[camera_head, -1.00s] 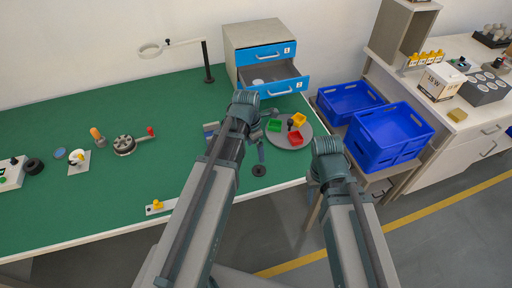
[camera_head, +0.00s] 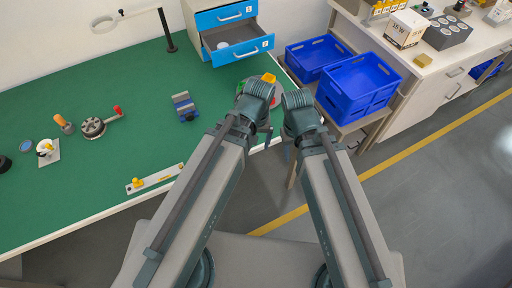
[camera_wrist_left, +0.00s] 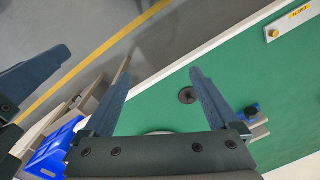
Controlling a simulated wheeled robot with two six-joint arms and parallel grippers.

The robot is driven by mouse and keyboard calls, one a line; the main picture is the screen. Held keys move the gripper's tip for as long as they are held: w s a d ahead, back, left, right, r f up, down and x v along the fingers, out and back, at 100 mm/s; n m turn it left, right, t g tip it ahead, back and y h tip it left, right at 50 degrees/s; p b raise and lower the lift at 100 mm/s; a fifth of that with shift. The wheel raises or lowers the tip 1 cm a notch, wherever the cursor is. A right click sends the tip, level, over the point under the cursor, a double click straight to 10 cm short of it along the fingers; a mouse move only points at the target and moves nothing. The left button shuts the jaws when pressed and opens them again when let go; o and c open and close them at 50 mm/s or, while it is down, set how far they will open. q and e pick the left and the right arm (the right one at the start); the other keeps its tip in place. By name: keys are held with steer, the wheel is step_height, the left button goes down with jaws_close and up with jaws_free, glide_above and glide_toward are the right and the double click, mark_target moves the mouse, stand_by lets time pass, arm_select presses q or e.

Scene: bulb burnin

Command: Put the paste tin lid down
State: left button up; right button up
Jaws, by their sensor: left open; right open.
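A small dark round disc (camera_wrist_left: 187,95) lies flat on the green table near its edge in the left wrist view. It may be the paste tin lid, but I cannot tell for sure. My left arm hides that spot in the head view. My left gripper (camera_wrist_left: 160,65) is open, with nothing between its fingers; the disc shows beyond them, near the right-hand finger. In the head view my left gripper (camera_head: 268,132) is over the table's right end. My right gripper (camera_head: 288,148) is close beside it, past the table edge, and looks empty.
A blue vise (camera_head: 184,106), a crank wheel (camera_head: 93,128) and a strip with a yellow knob (camera_head: 155,178) are on the green table. A drawer unit (camera_head: 237,48) has its lower drawer open. Blue crates (camera_head: 358,85) stand to the right. My two wrists are close together.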

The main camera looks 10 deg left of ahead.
arm_select(q)
steer(key=s+m, duration=0.1)
steer(key=m, duration=0.1)
steer(key=s+d+m, duration=0.1)
steer(key=m, duration=0.2)
steer(key=shift+s+d, duration=0.1)
steer(key=shift+d, duration=0.05)
